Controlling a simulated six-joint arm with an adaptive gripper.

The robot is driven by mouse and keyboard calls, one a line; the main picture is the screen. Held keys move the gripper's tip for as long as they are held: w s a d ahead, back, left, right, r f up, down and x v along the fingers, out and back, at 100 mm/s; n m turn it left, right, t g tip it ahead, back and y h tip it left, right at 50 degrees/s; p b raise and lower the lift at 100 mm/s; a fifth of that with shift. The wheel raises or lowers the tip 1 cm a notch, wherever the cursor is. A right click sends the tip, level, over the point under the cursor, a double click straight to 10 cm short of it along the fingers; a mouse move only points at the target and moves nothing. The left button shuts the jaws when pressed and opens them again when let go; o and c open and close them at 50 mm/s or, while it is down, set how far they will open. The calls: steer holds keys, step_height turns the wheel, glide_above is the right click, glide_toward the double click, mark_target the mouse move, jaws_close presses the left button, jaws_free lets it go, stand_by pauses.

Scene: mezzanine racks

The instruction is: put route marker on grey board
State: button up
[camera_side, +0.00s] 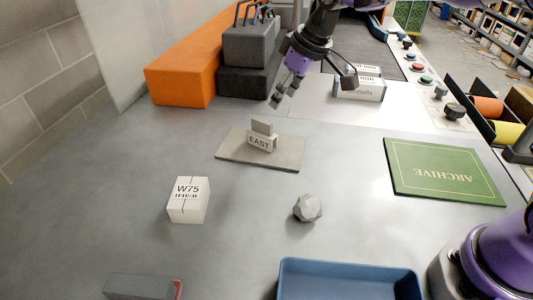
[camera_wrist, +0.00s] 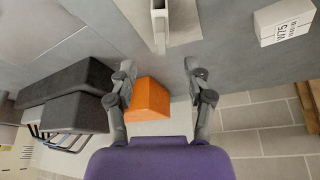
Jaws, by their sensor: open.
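The route marker (camera_side: 261,141), a small pale block lettered EAST with an upright grey tab, stands on the grey board (camera_side: 288,155) near the middle of the table. In the wrist view the marker (camera_wrist: 159,22) shows at the top edge on the board (camera_wrist: 184,23), partly cut off. My gripper (camera_side: 312,91) is open and empty, above and behind the board, apart from the marker. Both spread fingers (camera_wrist: 160,70) show in the wrist view with nothing between them.
A white W75 box (camera_side: 188,200) and a grey faceted stone (camera_side: 307,208) are in front of the board. A blue tray (camera_side: 350,268) is at the front, a green ARCHIVE folder (camera_side: 445,170) at the right. An orange block (camera_side: 183,83) and dark blocks (camera_side: 248,80) stand behind.

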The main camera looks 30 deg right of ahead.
steer(key=s+d+r+m, duration=0.1)
steer(key=s+d+m, duration=0.1)
steer(key=s, duration=0.9)
steer(key=s+d+r+m+t+h, duration=0.1)
steer(key=s+d, duration=0.3)
steer(key=s, duration=0.7)
steer(key=shift+s+d+r+m+h, duration=0.15)
steer(key=shift+s+r+m+h, duration=0.15)
steer(key=shift+r+m, duration=0.25)
